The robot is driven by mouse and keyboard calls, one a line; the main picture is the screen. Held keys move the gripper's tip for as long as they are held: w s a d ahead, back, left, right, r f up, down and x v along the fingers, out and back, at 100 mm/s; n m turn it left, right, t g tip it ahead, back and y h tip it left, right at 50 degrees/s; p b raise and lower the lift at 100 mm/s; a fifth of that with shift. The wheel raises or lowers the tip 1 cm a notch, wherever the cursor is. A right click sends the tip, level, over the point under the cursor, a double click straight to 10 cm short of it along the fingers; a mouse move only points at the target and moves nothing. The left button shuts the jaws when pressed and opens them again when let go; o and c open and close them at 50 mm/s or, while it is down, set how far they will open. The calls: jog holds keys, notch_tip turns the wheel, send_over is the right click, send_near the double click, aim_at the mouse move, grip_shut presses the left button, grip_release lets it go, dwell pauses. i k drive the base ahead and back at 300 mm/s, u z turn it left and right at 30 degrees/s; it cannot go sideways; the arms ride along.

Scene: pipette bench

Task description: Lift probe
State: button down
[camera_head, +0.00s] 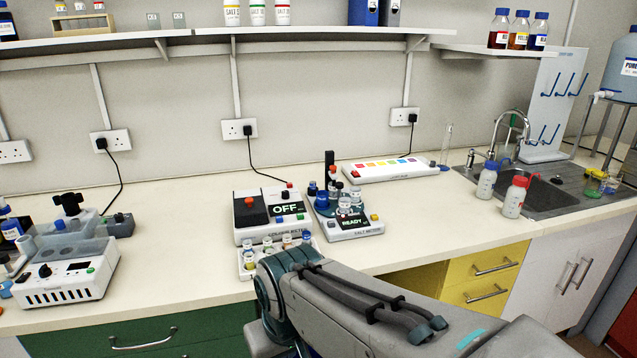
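The salt meter (372,231) stands in the middle of the bench, its display reading "READY". An upright black piece (329,172) rises at its back left; it may be the probe or its holder, but it is too small to tell. Several small capped vials (344,203) stand on the meter's blue upper part and hide some of it. My arm crosses the lower middle of the view, in front of the bench, and bends downward. My gripper is not visible.
A device reading "OFF" (245,227) stands left of the meter, with a vial rack (246,268) before it. A white strip with coloured squares (365,169) lies behind. Two wash bottles (514,197) stand near the sink (550,197). Bench is clear right of the meter.

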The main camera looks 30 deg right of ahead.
aim_at(329, 173)
jog(key=z, duration=0.6)
jog(key=i, duration=0.65)
jog(key=z, duration=0.35)
jog(key=k, duration=0.65)
jog(key=z, duration=0.3)
jog(key=i, duration=1.15)
jog(key=u, duration=0.4)
